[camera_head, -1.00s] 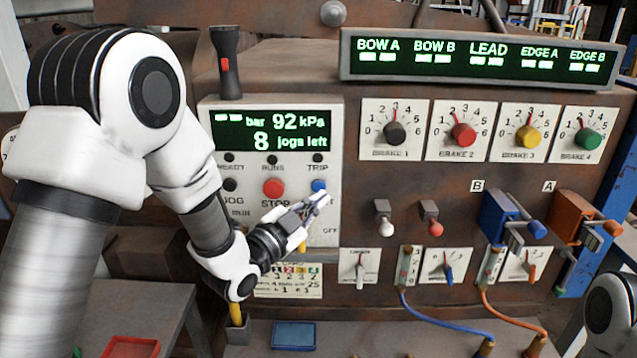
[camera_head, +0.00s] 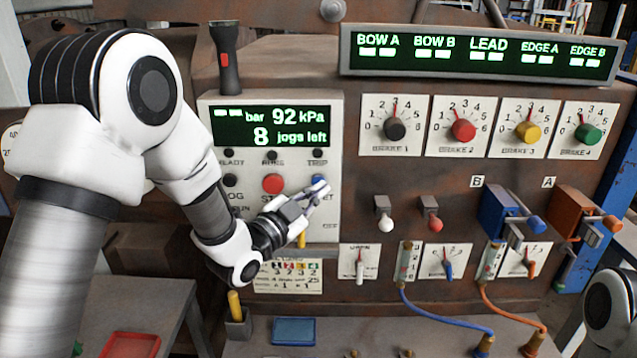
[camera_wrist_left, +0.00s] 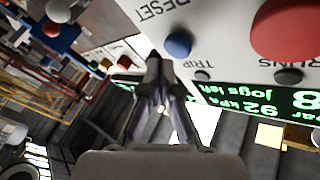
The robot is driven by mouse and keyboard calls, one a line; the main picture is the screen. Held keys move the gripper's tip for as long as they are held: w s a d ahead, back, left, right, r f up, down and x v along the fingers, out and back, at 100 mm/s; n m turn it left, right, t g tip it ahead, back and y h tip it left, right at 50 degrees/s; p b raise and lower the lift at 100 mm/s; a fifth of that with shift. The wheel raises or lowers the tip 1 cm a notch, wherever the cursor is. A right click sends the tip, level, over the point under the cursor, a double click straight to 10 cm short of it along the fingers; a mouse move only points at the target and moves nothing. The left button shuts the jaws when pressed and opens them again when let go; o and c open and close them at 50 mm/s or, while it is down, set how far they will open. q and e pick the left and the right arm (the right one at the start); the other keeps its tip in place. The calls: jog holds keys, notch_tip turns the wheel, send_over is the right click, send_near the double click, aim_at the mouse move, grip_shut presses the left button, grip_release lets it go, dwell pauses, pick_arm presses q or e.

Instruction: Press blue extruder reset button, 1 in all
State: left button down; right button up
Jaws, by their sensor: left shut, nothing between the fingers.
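The blue reset button (camera_head: 318,180) is on the grey control panel (camera_head: 330,120), right of the red stop button (camera_head: 272,184). My left gripper (camera_head: 321,190) is shut and empty, its fingertips just below the blue button and partly overlapping it in the head view. In the left wrist view the blue button (camera_wrist_left: 178,44) shows under the word RESET, just beyond the shut fingertips of my left gripper (camera_wrist_left: 160,64). I cannot tell whether they touch. The panel display reads 92 kPa and 8 jogs left. My right gripper is out of view.
A black torch (camera_head: 229,62) stands on top of the panel. Brake dials (camera_head: 463,130), white and red levers (camera_head: 431,212) and blue and orange switches (camera_head: 505,213) are to the right. A blue tray (camera_head: 294,331) lies below.

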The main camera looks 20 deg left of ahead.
pick_arm(q)
jog(key=shift+w, duration=0.1)
dwell(0.6)
jog(key=shift+w+a, duration=0.1)
jog(key=shift+w, duration=0.2)
jog(key=shift+w+a+b, duration=0.15)
jog(key=shift+w+b, duration=0.15)
jog(key=shift+w, duration=0.1)
dwell(0.6)
jog(key=shift+s, duration=0.15)
jog(key=shift+s+d+b, duration=0.3)
jog(key=shift+s+b, duration=0.1)
jog(key=shift+s, duration=0.3)
